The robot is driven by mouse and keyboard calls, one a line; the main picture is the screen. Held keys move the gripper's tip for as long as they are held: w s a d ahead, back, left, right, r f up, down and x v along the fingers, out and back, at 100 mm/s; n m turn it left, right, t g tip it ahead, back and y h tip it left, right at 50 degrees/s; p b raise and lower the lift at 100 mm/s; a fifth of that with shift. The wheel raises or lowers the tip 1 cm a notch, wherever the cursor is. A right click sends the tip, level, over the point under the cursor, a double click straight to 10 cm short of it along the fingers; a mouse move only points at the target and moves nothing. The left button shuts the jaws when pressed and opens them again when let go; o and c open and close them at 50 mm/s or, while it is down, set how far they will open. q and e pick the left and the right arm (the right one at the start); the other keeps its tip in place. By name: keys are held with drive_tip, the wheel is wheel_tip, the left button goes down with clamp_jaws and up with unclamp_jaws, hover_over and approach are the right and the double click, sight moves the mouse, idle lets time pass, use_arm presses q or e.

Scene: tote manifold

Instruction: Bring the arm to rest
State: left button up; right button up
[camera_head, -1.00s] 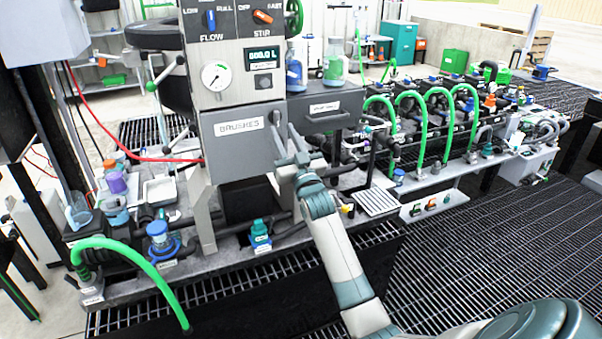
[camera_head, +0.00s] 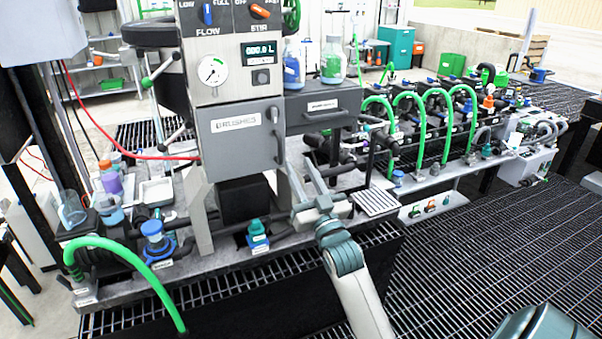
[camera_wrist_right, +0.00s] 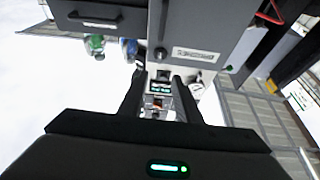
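My right gripper (camera_head: 301,172) is in front of and below the right edge of the grey BRUSHES compartment (camera_head: 236,153) in the head view. Its two fingers are spread apart with nothing between them. In the right wrist view the fingers (camera_wrist_right: 159,100) also show a clear gap. The BRUSHES front has a vertical handle (camera_head: 279,140) at its right side, and the fingers are apart from it. My left gripper is not in view.
A grey drawer (camera_head: 322,110) sits right of the BRUSHES compartment, with bottles (camera_head: 332,65) on top. Green hoses (camera_head: 408,98) arch over the bench at right. A green hose (camera_head: 125,255) and blue-capped fitting (camera_head: 154,232) stand at front left. Open grating (camera_head: 470,250) lies at lower right.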

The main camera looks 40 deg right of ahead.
idle(0.5)
drive_tip(key=s+a+f+n+g+y, duration=0.1)
drive_tip(key=a+f+g+y, duration=0.2)
drive_tip(key=f, duration=1.1)
drive_tip(key=s+a+f+n+g, duration=0.15)
drive_tip(key=a+f, duration=0.45)
drive_tip(key=f, duration=0.7)
drive_tip(key=s+a+f+g+y, duration=0.1)
drive_tip(key=a+f+g+y, duration=0.2)
drive_tip(key=f, duration=1.1)
drive_tip(key=s+a+f+n+g, duration=0.1)
drive_tip(key=s+a+f+g, duration=0.1)
drive_tip(key=s+a+f, duration=0.3)
drive_tip(key=s+a+f+n+g, duration=0.1)
drive_tip(key=s+a+f+g, duration=0.2)
drive_tip(key=s+f, duration=1.1)
drive_tip(key=s+a+f+n+g+y, duration=0.1)
drive_tip(key=s+a+f+g, duration=0.1)
drive_tip(key=s+a+f, duration=0.5)
drive_tip(key=s+f, duration=0.3)
drive_tip(key=s, duration=0.1)
drive_tip(key=shift+s+a+f, duration=0.2)
drive_tip(key=shift+s+a, duration=0.05)
drive_tip(key=shift+s, duration=0.05)
drive_tip(key=shift+g, duration=0.25)
